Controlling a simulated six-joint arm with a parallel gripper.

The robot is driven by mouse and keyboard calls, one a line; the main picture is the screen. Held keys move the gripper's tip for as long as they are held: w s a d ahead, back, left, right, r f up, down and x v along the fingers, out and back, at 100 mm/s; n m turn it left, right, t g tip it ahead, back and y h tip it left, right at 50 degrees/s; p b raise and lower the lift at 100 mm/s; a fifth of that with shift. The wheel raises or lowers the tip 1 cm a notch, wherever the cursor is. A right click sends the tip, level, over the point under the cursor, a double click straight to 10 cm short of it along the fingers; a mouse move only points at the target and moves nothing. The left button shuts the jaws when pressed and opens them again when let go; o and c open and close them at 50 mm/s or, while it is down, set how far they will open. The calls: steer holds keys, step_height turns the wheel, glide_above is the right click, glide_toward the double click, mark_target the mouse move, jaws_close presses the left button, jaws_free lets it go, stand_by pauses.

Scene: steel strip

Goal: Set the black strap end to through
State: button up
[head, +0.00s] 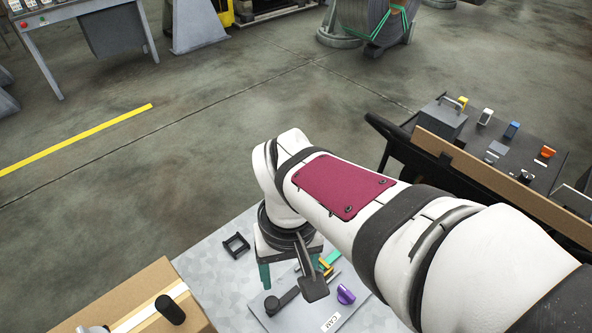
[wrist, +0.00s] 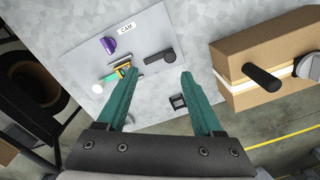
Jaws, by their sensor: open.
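A black cylindrical end (head: 170,310), which appears to be the black strap end, sticks out from the white strap (wrist: 282,70) around a cardboard carton. It also shows in the wrist view (wrist: 262,76), with a white round end (wrist: 308,67) to its right. My gripper (wrist: 158,75) has teal fingers spread apart with nothing between them. In the head view it (head: 290,272) is above the grey plate labelled CAM, to the right of the carton. A black square frame (wrist: 178,102) lies on the table near the right finger. Nothing shows threaded through this frame.
The CAM plate (wrist: 92,62) carries a black lever (wrist: 160,60), a purple knob (wrist: 108,45) and small yellow and orange parts partly behind the left finger. The carton (wrist: 235,48) stands near the table edge. A dark control panel (head: 490,150) is at the right.

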mark_target(272, 303)
steer(key=a+f, duration=0.1)
steer(key=f, duration=0.4)
steer(key=w+a+f+n, duration=0.1)
steer(key=f, duration=0.5)
steer(key=a+f+n, duration=0.1)
steer(key=f, duration=0.4)
steer(key=shift+w+a+f, duration=0.15)
steer(key=shift+a+f, duration=0.2)
jaws_close()
steer(key=shift+r, duration=0.1)
